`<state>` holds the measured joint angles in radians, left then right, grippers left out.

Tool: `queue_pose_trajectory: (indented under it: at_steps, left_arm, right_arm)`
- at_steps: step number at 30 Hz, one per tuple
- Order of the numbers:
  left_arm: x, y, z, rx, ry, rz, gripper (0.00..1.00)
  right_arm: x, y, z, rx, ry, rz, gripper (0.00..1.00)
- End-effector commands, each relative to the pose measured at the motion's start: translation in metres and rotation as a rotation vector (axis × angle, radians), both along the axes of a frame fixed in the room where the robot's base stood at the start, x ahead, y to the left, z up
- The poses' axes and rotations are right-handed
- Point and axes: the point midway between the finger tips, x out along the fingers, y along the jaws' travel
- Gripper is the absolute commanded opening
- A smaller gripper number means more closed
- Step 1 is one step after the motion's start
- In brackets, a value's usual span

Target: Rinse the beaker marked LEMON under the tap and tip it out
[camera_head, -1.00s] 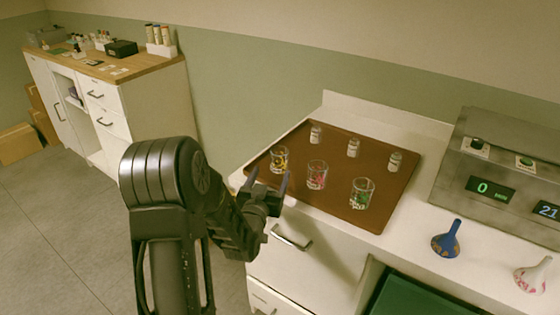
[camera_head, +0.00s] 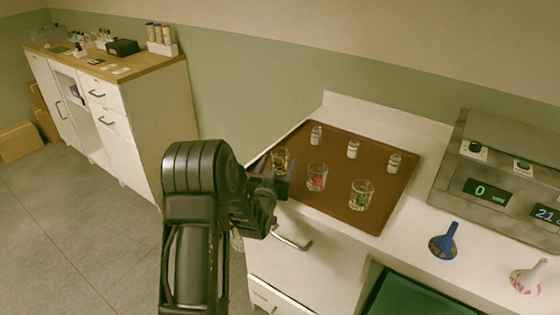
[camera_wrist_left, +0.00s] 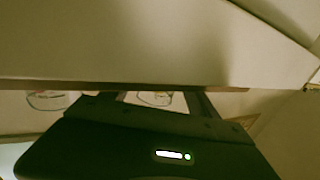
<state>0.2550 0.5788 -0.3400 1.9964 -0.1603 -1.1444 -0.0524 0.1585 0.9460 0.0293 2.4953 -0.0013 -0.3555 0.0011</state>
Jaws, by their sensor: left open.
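Three clear glass beakers stand on the brown tray (camera_head: 333,203). The left one has a yellowish mark (camera_head: 280,158), the middle one a pink-red mark (camera_head: 317,177), and the right one a green mark (camera_head: 361,195). No label can be read, so I cannot tell from lettering which says LEMON. My left gripper (camera_head: 281,172) is open at the tray's left end, right by the yellow-marked beaker and partly covering it. In the left wrist view a beaker (camera_wrist_left: 150,98) shows between the fingers; contact cannot be told. My right gripper and a tap are not in view.
Several small capped bottles (camera_head: 353,148) stand along the tray's back. A drawer handle (camera_head: 292,238) is below my gripper.

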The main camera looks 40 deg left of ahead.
Motion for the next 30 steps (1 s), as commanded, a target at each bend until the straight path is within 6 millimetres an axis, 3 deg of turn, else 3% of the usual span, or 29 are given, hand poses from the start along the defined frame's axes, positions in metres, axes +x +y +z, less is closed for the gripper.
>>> queue_pose_trajectory:
  at_steps: [20, 30]
  left_arm:
    - [0.0056, 0.0020, -0.0003, 0.000, 0.000, -0.001, 0.70]
    - [0.0055, 0.0019, -0.0002, 0.000, 0.000, -0.001, 0.42]
  right_arm:
    - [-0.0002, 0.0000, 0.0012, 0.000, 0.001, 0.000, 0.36]
    - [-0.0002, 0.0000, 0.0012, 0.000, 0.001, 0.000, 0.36]
